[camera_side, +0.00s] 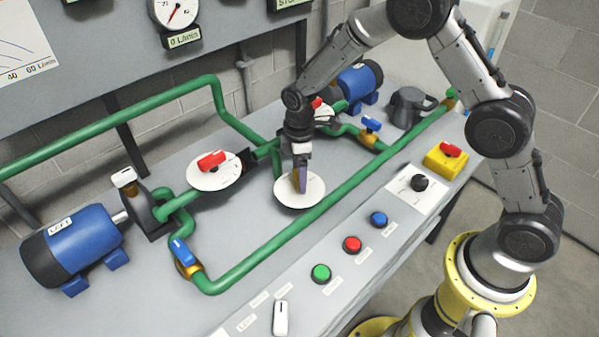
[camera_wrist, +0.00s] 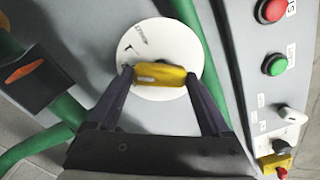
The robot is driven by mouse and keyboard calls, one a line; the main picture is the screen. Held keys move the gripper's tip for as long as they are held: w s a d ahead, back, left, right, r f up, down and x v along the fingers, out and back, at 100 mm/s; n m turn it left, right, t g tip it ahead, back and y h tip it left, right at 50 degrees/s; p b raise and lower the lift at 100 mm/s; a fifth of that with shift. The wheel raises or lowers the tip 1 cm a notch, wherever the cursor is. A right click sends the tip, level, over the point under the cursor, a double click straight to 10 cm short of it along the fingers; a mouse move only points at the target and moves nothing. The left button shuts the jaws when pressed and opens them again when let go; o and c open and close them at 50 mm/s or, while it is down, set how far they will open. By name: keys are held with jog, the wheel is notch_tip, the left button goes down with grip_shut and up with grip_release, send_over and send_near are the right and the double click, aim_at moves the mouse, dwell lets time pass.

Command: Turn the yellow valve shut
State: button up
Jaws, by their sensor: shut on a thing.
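The yellow valve handle (camera_wrist: 160,75) sits on a round white dial plate (camera_wrist: 158,42) with dark markings, as the wrist view shows. My gripper (camera_wrist: 158,78) points down at it, with one finger at each end of the handle, shut on it. In the side view, my gripper (camera_side: 300,180) stands over the white dial plate (camera_side: 299,197) in the middle of the bench. There the handle is mostly hidden by the fingers.
A red-handled valve (camera_side: 211,160) on another white plate stands to the left. Green pipes (camera_side: 330,205) run close by on the bench. Green (camera_side: 321,273), red (camera_side: 352,244) and blue (camera_side: 378,219) buttons line the front edge. A blue motor (camera_side: 75,245) is at the left.

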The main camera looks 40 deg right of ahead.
jog(key=m, duration=0.5)
jog(key=shift+r+m, duration=0.1)
jog(key=shift+m, duration=0.3)
jog(key=m, duration=0.5)
jog(key=shift+m, duration=0.4)
jog(key=o, duration=1.2)
jog(key=shift+c, duration=0.2)
notch_tip(320, 180, up, 14)
